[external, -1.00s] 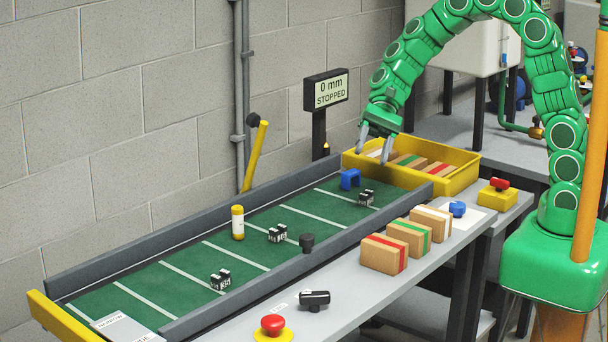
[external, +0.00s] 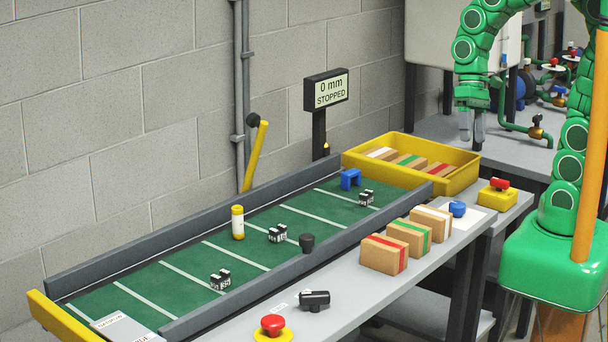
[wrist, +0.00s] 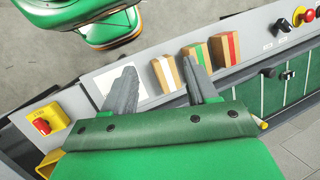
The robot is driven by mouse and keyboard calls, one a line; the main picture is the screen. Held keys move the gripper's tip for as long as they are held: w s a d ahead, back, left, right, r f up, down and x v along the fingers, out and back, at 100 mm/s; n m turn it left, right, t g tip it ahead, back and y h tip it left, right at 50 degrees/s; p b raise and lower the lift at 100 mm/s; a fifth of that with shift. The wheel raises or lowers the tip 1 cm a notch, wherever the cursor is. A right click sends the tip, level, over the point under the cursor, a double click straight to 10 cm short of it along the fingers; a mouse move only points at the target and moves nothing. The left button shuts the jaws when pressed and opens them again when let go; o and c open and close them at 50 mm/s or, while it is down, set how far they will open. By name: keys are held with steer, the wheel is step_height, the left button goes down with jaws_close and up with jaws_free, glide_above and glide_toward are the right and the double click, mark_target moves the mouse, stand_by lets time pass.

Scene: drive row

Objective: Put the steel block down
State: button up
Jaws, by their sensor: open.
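I cannot pick out a clear steel block in any view. My gripper (external: 471,137) is open and empty in the external view, raised behind and right of the yellow bin (external: 462,180). In the wrist view its two grey fingers (wrist: 160,68) stand wide apart with nothing between them. The green belt (external: 245,258) carries several small black-and-white pieces (external: 220,280), a yellow-and-white cylinder (external: 238,222) and a blue arch (external: 351,179). A dark short cylinder (external: 307,243) stands by the belt's near rail. I cannot tell what these are made of.
Three cartons, with red (external: 384,254), green (external: 409,237) and white (external: 431,222) stripes, stand on the grey bench beside the belt. The bin holds several cartons. A display (external: 327,90) reads "0 mm STOPPED".

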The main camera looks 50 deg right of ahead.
steer(key=s+d+n+t+h, duration=0.1)
steer(key=s+d+h, duration=0.2)
steer(key=s+d, duration=0.5)
steer(key=shift+s+d+r+n, duration=0.3)
steer(key=shift+s+d+r, duration=0.1)
steer(key=shift+d, duration=0.8)
steer(key=shift+o, duration=2.4)
steer(key=shift+w+r, duration=0.15)
steer(key=shift+w, duration=0.2)
steer(key=o, duration=0.3)
steer(key=w+a+r+n, duration=0.1)
steer(key=w+n, duration=0.3)
steer(key=w, duration=0.6)
steer(key=w+a+r+n+t, duration=0.1)
steer(key=w+r+n, duration=0.3)
steer(key=w, duration=0.6)
steer(key=shift+w+a+r+n, duration=0.15)
steer(key=shift+a+r+n, duration=0.2)
steer(key=shift+a+n, duration=0.25)
steer(key=w+a+n, duration=0.3)
steer(key=w+n, duration=0.1)
steer(key=w, duration=0.5)
steer(key=w+a+n, duration=0.3)
steer(key=w+n, duration=0.1)
steer(key=w, duration=0.6)
step_height(320, 180, down, 10)
steer(key=w, duration=0.1)
steer(key=shift+a+n+t, duration=0.15)
steer(key=shift+n+t, duration=0.25)
